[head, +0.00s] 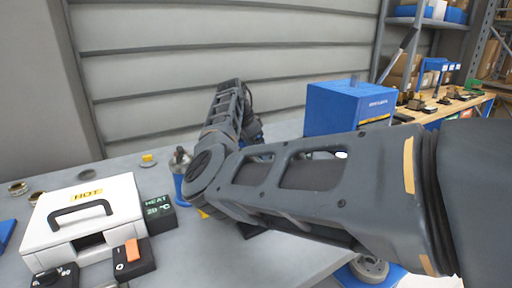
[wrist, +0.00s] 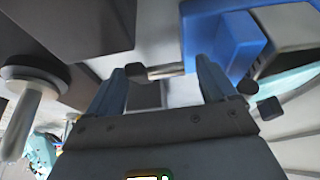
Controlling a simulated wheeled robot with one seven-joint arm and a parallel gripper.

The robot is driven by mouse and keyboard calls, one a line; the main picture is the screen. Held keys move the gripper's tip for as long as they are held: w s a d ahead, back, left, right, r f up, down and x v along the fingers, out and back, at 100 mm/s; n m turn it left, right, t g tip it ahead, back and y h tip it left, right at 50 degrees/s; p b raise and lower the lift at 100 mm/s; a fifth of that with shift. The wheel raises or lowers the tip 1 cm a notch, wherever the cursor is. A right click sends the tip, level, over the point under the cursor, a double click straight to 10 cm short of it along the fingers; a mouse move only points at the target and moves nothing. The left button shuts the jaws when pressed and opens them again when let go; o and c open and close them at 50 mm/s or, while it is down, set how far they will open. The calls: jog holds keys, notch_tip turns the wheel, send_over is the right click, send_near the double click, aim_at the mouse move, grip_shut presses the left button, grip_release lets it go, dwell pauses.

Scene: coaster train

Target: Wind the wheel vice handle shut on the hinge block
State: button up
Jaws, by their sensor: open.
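In the wrist view my gripper (wrist: 160,80) is open, its two blue fingers apart. A short metal bar with a dark end cap (wrist: 160,70), which looks like the vice handle, shows between the fingertips. I cannot tell whether either finger touches it. A blue block (wrist: 240,45), perhaps part of the vice, is just beyond the right finger, with small dark knobs (wrist: 248,87) beside it. I cannot make out the hinge block for certain. In the head view my arm hides the gripper and most of the work area.
A white case marked HOT (head: 85,220) stands at the left of the grey table, beside a dark HEAT display (head: 158,212). A blue box (head: 350,108) stands behind my arm. A pale disc with a peg (wrist: 30,90) is at left in the wrist view. A wooden bench (head: 440,112) is far right.

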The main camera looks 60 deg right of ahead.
jog(key=shift+c, duration=0.4)
jog(key=c, duration=0.6)
jog(key=shift+s+d+r, duration=0.1)
jog(key=shift+r, duration=0.05)
jog(key=shift+s+d+r+t+y+p, duration=0.15)
jog(key=shift+t+y+p, duration=0.15)
jog(key=shift+y+p, duration=0.2)
jog(key=shift+d+r+t+y+p, duration=0.1)
jog(key=shift+t+y+p, duration=0.2)
jog(key=shift+y+p, duration=0.2)
jog(key=shift+s+d+t+y+p, duration=0.2)
jog(key=shift+d+t+y+p, duration=0.1)
jog(key=shift+t+y+p, duration=0.65)
jog(key=shift+c, duration=0.3)
jog(key=y, duration=0.1)
jog(key=t+y, duration=0.1)
jog(key=y, duration=0.1)
jog(key=shift+s+d+f, duration=0.25)
jog(key=shift+d, duration=0.15)
jog(key=shift+s+d+f+t+y+b, duration=0.15)
jog(key=shift+t+y+b, duration=0.4)
jog(key=shift+y+b, duration=0.35)
jog(key=shift+s+d+f+t+y+b, duration=0.15)
jog(key=shift+t+y+b, duration=0.35)
jog(key=shift+y+b, duration=0.35)
